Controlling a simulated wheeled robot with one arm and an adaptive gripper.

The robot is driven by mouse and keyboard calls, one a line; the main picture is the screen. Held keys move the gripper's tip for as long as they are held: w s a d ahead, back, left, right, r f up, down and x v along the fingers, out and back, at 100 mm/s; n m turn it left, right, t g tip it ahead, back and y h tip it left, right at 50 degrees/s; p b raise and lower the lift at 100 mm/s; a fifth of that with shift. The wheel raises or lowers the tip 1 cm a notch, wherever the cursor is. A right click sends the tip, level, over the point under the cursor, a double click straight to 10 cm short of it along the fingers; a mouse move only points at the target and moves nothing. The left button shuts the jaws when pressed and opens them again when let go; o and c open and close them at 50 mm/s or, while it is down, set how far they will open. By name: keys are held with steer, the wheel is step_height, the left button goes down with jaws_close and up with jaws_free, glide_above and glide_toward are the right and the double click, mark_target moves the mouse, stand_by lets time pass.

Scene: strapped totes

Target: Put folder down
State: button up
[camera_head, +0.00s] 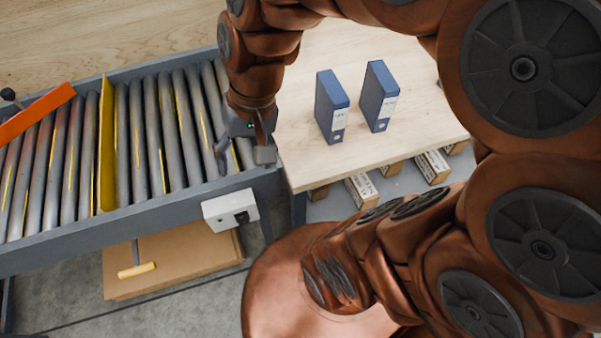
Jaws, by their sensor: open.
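Two blue folders stand upright on the light wooden table (298,165), with white labels on their spines. The left folder (330,104) is nearer to my gripper, and the right folder (377,96) stands a little behind it with a gap between. My gripper (243,158) points down over the right end of the roller conveyor, left of both folders and apart from them. It is open, and I see nothing between its fingers.
The roller conveyor (148,135) carries a yellow divider (106,150) and an orange bar (36,115). A white switch box (231,210) is on its front rail. Boxes (361,188) lie beneath the table. Cardboard (190,262) and a yellow-handled tool (137,269) are below the conveyor.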

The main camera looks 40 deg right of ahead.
steer(key=s+d+f+n+g+h, duration=0.1)
steer(key=s+d+f+n+h, duration=0.1)
steer(key=s+d, duration=0.3)
steer(key=s+n+h, duration=0.1)
steer(key=s, duration=0.2)
steer(key=shift+s+f+n+g, duration=0.25)
steer(key=shift+s+n+g, duration=0.05)
steer(key=shift+s, duration=0.1)
